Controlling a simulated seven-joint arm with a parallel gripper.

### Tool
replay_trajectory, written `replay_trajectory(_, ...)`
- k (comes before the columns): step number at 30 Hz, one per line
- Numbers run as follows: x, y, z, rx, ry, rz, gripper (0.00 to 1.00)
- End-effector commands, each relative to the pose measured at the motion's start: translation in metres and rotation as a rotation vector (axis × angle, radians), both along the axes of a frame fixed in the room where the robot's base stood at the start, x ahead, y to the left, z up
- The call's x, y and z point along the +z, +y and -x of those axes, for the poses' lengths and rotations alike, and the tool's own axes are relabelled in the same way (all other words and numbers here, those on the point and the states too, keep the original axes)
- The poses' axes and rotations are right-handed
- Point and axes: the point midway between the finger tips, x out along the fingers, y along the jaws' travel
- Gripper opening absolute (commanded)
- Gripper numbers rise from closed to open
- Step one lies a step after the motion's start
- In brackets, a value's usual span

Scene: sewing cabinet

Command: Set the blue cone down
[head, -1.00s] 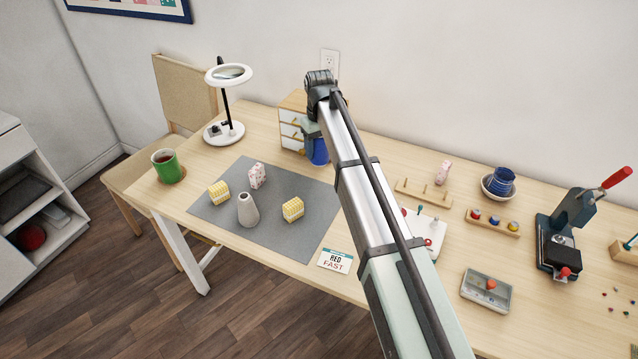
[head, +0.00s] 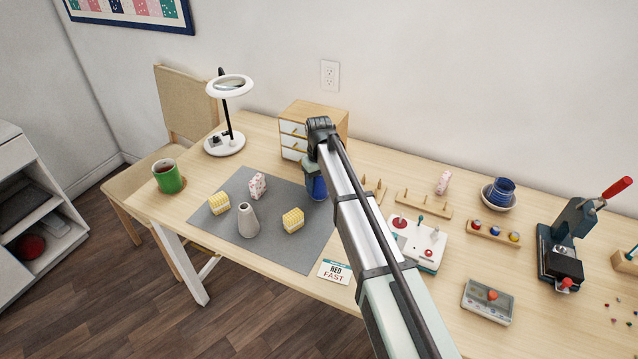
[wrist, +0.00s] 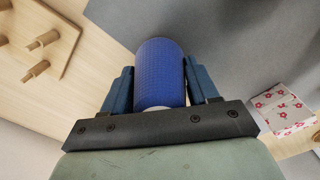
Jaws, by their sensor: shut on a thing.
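The blue cone (wrist: 160,72) is between the two fingers of my gripper (wrist: 160,88) in the wrist view, and the fingers are shut on it. In the head view the blue cone (head: 318,188) shows below the end of my arm, at the right part of the grey mat (head: 275,250). My gripper (head: 316,168) is mostly hidden there by the arm. I cannot tell whether the cone touches the mat.
Two yellow patterned blocks (head: 292,220) and a pink flowered block (head: 257,185) are on the mat. A drawer box (head: 313,122) stands behind my gripper. Peg racks (head: 424,204) are to the right. A card (head: 335,271) lies at the mat's front corner. The mat's front middle is clear.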

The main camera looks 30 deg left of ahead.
Motion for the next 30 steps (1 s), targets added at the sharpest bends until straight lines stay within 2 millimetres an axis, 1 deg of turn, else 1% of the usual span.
replay_trajectory(8,-0.002,0.0,0.0,0.0,0.0,0.0,0.27)
replay_trajectory(9,-0.002,0.0,0.0,0.0,0.0,0.0,0.62)
replay_trajectory(16,-0.002,0.0,0.0,0.0,0.0,0.0,0.84)
replay_trajectory(25,0.0,0.0,0.0,0.0,0.0,0.0,0.85)
replay_trajectory(28,0.007,0.0,0.0,0.0,-0.001,-0.001,0.85)
replay_trajectory(30,0.016,0.0,0.0,0.0,-0.001,-0.001,0.85)
